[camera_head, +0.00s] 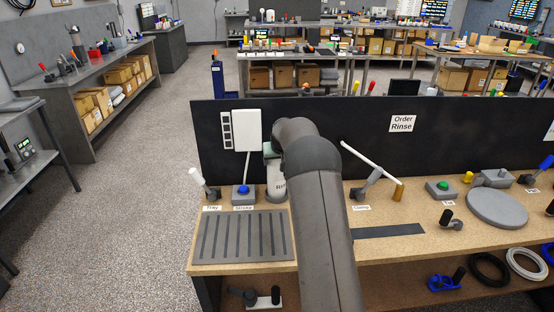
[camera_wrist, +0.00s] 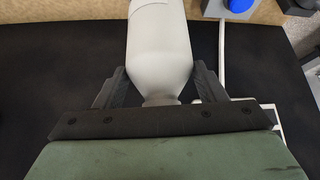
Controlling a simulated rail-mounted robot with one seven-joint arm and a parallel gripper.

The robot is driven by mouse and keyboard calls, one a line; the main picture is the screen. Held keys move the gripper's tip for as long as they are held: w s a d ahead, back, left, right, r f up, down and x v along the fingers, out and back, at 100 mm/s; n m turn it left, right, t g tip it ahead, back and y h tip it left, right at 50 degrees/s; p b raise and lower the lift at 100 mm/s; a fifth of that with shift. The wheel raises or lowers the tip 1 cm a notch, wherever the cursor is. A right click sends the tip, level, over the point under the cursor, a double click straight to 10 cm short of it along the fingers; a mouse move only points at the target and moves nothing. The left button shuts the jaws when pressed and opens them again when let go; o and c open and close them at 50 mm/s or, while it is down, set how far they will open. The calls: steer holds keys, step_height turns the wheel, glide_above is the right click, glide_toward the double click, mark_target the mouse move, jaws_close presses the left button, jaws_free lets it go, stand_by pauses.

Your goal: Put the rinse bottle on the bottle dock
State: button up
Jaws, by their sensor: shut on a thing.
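The rinse bottle (camera_head: 277,188) is white with partly hidden lettering. It looks upright at the back of the bench, just right of the blue-button box. In the wrist view the bottle (camera_wrist: 160,45) lies between both fingers of my gripper (camera_wrist: 158,72), which is shut on it near the neck. In the head view my arm hides most of the gripper and the bottle's right side. Whether the bottle's base touches the bench is unclear. I cannot pick out the bottle dock in either view; my arm covers part of the bench.
A grey slotted tray (camera_head: 243,238) lies front left. The blue-button box (camera_head: 243,194) and a white-handled lever (camera_head: 205,186) stand behind it. A black back panel (camera_head: 370,145) rises behind the bench. Right of my arm are a clamp lever (camera_head: 370,182) and a grey disc (camera_head: 497,207).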

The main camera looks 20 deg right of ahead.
steer(key=o, duration=1.9)
steer(key=shift+f, duration=0.1)
steer(key=shift+c, duration=0.2)
steer(key=shift+r, duration=0.25)
steer(key=b+v, duration=0.3)
steer(key=v, duration=0.9)
